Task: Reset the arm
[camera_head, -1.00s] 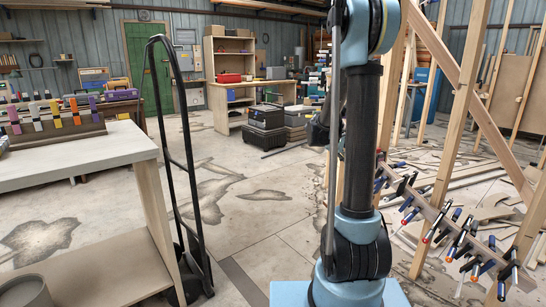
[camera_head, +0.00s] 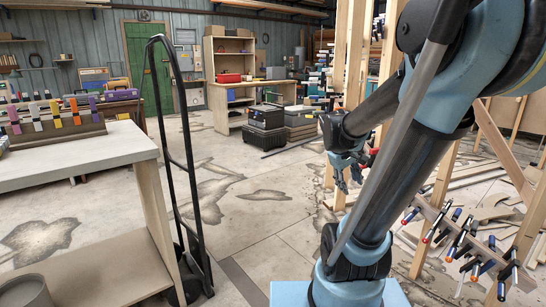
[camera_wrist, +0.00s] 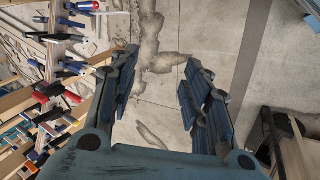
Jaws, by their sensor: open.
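My arm rises from its blue base in the head view and bends over at the right, with the forearm reaching back toward the middle. My gripper (camera_head: 350,174) hangs beyond the arm, in front of a wooden post. In the wrist view my gripper (camera_wrist: 157,100) shows its two blue fingers well apart, with bare stained floor between them. It is open and empty, touching nothing that I can see. Part of the arm runs out of the head view at the top right.
A wooden frame (camera_head: 480,130) with a clamp-lined curved strip (camera_head: 465,232) stands at the right, close to my arm. Clamps (camera_wrist: 55,100) line the wrist view's left side. A black hand truck (camera_head: 180,170) and bench (camera_head: 80,150) stand left. Floor (camera_head: 260,215) is clear between.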

